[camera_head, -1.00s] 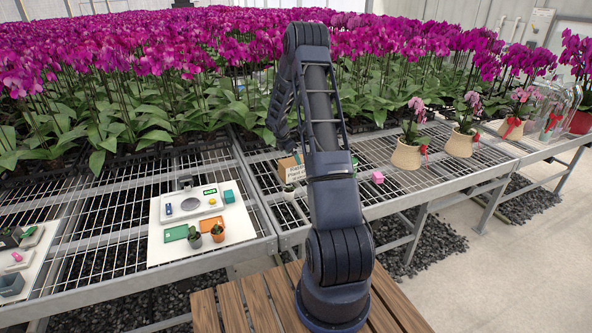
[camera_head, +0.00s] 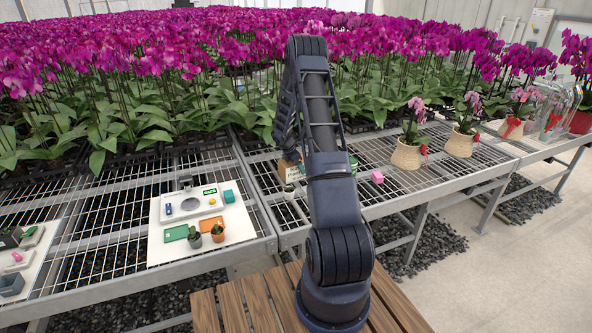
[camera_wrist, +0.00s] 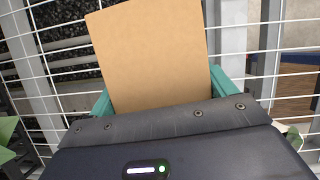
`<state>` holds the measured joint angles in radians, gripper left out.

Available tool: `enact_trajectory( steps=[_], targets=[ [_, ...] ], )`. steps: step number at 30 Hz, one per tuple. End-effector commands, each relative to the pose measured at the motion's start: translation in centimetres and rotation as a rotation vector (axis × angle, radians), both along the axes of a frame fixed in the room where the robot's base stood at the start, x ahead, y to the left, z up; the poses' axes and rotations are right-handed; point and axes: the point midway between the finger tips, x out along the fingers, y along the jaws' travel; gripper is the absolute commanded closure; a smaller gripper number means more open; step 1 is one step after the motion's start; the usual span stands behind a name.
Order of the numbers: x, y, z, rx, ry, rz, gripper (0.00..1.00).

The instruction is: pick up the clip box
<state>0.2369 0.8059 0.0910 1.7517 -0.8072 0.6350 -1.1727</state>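A tan cardboard box, which I take to be the clip box (camera_head: 287,171), stands on the wire bench just left of my arm in the head view. My arm covers part of it. In the wrist view a plain tan face of the box (camera_wrist: 155,55) fills the upper middle, slightly tilted. The teal fingers of my gripper (camera_wrist: 165,97) show on either side of its lower end. Their tips are hidden, and I cannot tell whether they touch the box. My gripper is hidden behind the arm in the head view.
A white board (camera_head: 168,249) with small pots and coloured items lies on the bench to the left. A pink cube (camera_head: 377,177) and potted orchids in woven pots (camera_head: 407,155) stand to the right. Dense orchids fill the back. Bare wire mesh lies between.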

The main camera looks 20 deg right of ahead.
Motion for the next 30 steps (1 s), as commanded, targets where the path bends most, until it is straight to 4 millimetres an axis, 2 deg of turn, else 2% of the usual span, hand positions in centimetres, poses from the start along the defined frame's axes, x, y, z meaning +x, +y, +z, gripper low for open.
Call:
enact_trajectory(
  steps=[1,5,13,17,23,30],
  targets=[
    [0.0,0.0,0.0,0.000,0.000,0.000,0.28],
    [0.0,0.0,0.0,0.000,0.000,0.000,0.52],
    [0.0,0.0,0.3,0.000,-0.001,-0.001,0.52],
    [0.1,-0.1,1.3,-0.001,-0.003,-0.002,0.52],
    [0.1,-0.1,5.2,0.000,-0.005,-0.002,0.52],
    [0.1,0.0,11.4,-0.001,-0.004,-0.002,0.52]
  ],
)
